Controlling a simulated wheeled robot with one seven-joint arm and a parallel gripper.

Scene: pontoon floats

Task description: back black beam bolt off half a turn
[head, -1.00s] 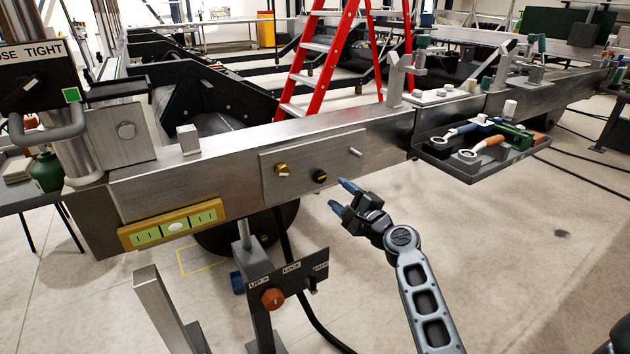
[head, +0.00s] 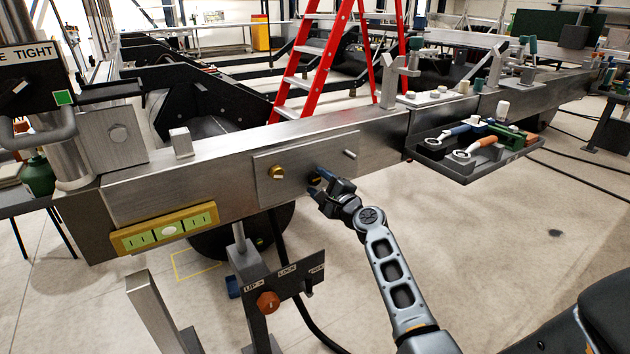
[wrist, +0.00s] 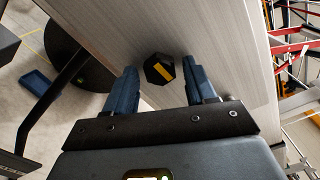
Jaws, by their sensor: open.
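The black bolt (wrist: 159,69) with a yellow mark sits on the grey plate of the metal beam. In the wrist view it lies between and just beyond my open fingers, with clear space on both sides. A brass bolt (head: 277,172) is on the same plate to the left, and a small metal pin (head: 349,154) is to the right.
A tray (head: 470,165) with orange- and blue-handled tools hangs at the beam's right. A yellow level (head: 165,229) is on the beam's lower left. A post with an orange knob (head: 268,302) stands below. A red ladder (head: 310,65) stands behind.

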